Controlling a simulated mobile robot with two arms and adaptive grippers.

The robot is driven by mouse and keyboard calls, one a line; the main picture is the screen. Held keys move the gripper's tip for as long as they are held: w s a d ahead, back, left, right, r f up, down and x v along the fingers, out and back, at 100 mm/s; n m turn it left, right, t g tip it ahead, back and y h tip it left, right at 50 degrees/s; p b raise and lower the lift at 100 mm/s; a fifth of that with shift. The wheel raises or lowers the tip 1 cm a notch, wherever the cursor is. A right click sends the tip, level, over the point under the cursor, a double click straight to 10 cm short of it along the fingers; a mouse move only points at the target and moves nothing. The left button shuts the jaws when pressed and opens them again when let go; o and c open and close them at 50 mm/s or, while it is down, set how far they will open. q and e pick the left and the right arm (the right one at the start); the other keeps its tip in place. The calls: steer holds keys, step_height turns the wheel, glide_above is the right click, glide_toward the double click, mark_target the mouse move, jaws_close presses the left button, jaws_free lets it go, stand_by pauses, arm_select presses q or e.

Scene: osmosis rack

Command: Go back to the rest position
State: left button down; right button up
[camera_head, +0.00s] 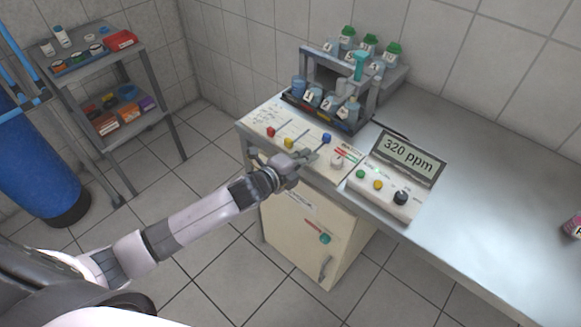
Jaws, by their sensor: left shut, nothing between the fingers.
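My left arm reaches in from the lower left. My left gripper (316,153) is shut and empty, over the front part of the cream control panel (262,113). Its tips are close to the blue knob (326,138); I cannot tell whether they touch it. A red knob (270,132) and a yellow knob (289,143) sit to the left on the same panel, and a pale knob (337,162) to the right. My right gripper is not in view.
A meter (408,154) reading "320 ppm" stands on the steel bench (480,180). Behind the panel is a rack of numbered bottles (327,102). A cabinet (296,233) stands below. A shelf cart (163,112) and blue tank (35,165) are left. Open floor lies between.

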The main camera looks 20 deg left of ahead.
arm_select(q)
steer(key=shift+a+f+v, duration=0.2)
steer(key=shift+f+v, duration=0.05)
steer(key=shift+v, duration=2.65)
steer(key=s+a+f+n+g+y, duration=0.1)
steer(key=s+a+f+n+g, duration=0.15)
steer(key=f, duration=0.75)
steer(key=s+a+f+n+g+y, duration=0.1)
steer(key=s+a+f+n+y, duration=0.2)
steer(key=f, duration=0.6)
steer(key=s+a+f+n+g, duration=0.1)
steer(key=s+a+f+n, duration=0.3)
steer(key=f, duration=0.6)
steer(key=s+d+f+n+g+y, duration=0.1)
steer(key=s+f+n+g, duration=0.5)
steer(key=s+f, duration=1.2)
steer(key=s+d+f+n+g, duration=0.1)
steer(key=s+d+n, duration=0.1)
steer(key=s, duration=0.7)
steer(key=s+d+f+n+g, duration=0.1)
steer(key=s+d+f+n, duration=0.1)
steer(key=s, duration=0.7)
steer(key=shift+s+b, duration=0.35)
steer(key=shift+s, duration=0.05)
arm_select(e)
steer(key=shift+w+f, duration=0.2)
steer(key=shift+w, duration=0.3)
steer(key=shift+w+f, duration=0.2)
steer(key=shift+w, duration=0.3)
